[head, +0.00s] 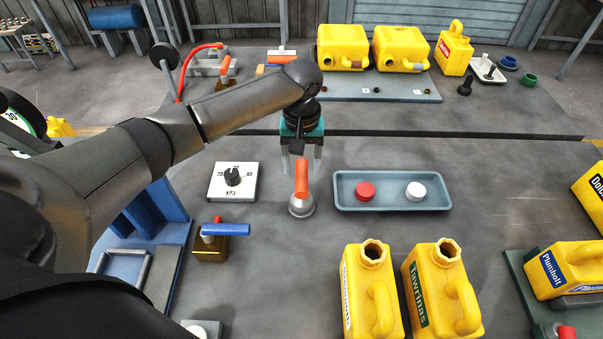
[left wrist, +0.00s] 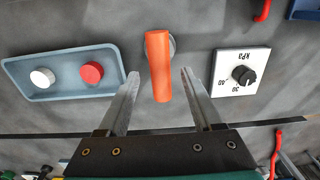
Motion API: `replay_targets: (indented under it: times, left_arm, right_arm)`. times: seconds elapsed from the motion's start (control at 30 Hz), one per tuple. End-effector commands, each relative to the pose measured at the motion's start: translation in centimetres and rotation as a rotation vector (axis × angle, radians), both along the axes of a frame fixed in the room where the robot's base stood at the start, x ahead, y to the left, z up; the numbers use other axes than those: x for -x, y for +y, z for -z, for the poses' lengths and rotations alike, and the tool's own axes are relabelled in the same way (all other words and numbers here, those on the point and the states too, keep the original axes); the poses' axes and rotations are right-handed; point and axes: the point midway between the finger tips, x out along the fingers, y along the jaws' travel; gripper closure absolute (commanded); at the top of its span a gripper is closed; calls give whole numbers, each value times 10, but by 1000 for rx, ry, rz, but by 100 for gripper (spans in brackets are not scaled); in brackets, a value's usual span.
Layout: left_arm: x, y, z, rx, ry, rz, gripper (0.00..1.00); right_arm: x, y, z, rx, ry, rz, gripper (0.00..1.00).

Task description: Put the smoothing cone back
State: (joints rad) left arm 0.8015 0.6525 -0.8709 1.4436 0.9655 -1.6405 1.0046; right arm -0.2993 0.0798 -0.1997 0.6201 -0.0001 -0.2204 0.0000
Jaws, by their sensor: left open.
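The smoothing cone, with an orange handle (head: 301,182) and a round silver metal base (head: 301,207), stands on the grey bench near the middle of the head view. My left gripper (head: 300,165) is open and empty, pointing down just behind and above the handle. In the left wrist view the orange handle (left wrist: 158,66) shows between the two open fingers, with gaps on both sides; most of the base is hidden behind it. My right gripper is in neither view.
A blue-grey tray (head: 390,205) with a red cap and a white cap lies right of the cone. A kPa dial (head: 233,181) is to its left, a blue-handled valve (head: 213,240) nearer. Yellow jerry cans (head: 372,290) stand in front and at the back.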

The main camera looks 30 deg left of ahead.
Motion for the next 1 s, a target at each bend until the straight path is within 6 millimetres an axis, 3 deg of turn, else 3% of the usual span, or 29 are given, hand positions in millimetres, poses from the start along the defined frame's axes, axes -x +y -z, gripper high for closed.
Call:
replay_targets:
  times: [0.03, 0.2, 0.4, 1.0]
  left_arm:
    - [-1, 0, -16, 0, -4, 0, 33]
    - [-1, 0, -52, 1, -3, 0, 33]
    - [-1, 0, -78, 0, -1, -1, 33]
    - [0, 0, -85, 0, 1, -1, 33]
  right_arm:
    - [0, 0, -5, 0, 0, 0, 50]
    - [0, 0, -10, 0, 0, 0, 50]
    - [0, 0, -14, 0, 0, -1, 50]
    - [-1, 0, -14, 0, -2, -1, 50]
